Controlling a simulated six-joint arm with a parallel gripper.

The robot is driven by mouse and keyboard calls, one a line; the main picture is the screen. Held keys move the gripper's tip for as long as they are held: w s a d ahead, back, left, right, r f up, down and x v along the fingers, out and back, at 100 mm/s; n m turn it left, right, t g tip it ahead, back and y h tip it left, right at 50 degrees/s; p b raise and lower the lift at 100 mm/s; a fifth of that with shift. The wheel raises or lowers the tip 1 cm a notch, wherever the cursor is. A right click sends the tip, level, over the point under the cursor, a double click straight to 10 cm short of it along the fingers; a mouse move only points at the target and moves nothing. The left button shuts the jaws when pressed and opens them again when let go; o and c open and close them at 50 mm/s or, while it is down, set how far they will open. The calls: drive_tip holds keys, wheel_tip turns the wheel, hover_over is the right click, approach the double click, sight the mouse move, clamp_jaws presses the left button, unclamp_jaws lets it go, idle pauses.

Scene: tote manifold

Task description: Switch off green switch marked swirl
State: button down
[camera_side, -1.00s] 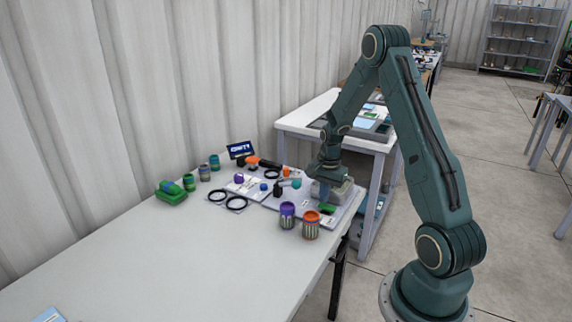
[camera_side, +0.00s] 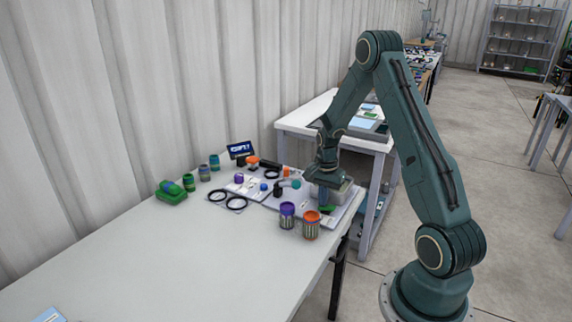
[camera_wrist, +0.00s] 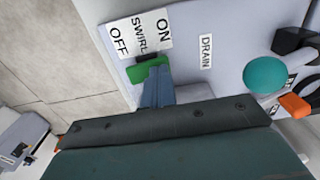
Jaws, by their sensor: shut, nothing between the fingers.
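The green switch (camera_wrist: 148,69) sits on the panel just below a white label (camera_wrist: 140,36) reading ON, SWIRL, OFF in the wrist view. ON is at the label's right end and OFF at its left. My gripper (camera_wrist: 155,76) is shut and empty, its fingertips at the switch's lower edge, right of its middle. The fingers hide part of the switch; I cannot tell whether they touch it. The green switch (camera_side: 327,209) also shows small in the side view, close under my gripper (camera_side: 323,203). Which way the switch is tipped is unclear.
A DRAIN label (camera_wrist: 206,52), a teal knob (camera_wrist: 265,75) and an orange part (camera_wrist: 294,105) lie to the right on the panel. A purple can (camera_side: 287,215) and an orange can (camera_side: 311,225) stand in front of it. The table's left part is mostly clear.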

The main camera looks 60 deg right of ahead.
sight(327, 206)
drive_tip(key=shift+s, duration=0.2)
drive_tip(key=shift+s+r, duration=0.2)
drive_tip(key=shift+s, duration=0.4)
drive_tip(key=shift+r, duration=0.15)
wheel_tip(327, 206, up, 14)
idle(0.9)
drive_tip(key=shift+w+a+f, duration=0.1)
drive_tip(key=shift+w+f, duration=0.1)
drive_tip(key=shift+w, duration=0.65)
drive_tip(key=shift+f, duration=0.2)
